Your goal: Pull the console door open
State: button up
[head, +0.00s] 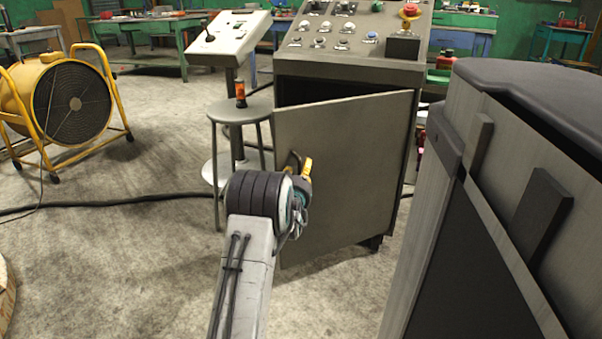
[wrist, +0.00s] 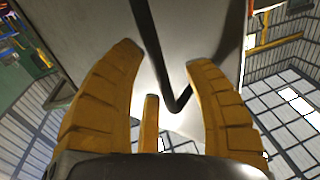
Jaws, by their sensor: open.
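The grey console (head: 350,68) stands at the upper middle of the head view. Its door (head: 350,160) is partly open: its left edge stands out from the body, with a dark gap above. My gripper (head: 300,166) is at the door's left part, its yellow fingers beside a small dark handle (head: 292,160). In the wrist view my gripper (wrist: 165,55) is open, one finger on each side of the dark bent handle bar (wrist: 150,45). The pale door panel (wrist: 205,35) lies behind it. I cannot tell whether a finger touches the bar.
A round stool (head: 238,111) with a small orange-and-black item (head: 241,94) stands left of the door. A yellow fan (head: 70,95) is farther left, and a dark cable (head: 120,202) crosses the floor. A large grey cabinet-like body (head: 480,190) fills the right.

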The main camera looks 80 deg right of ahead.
grip_shut()
dwell(0.5)
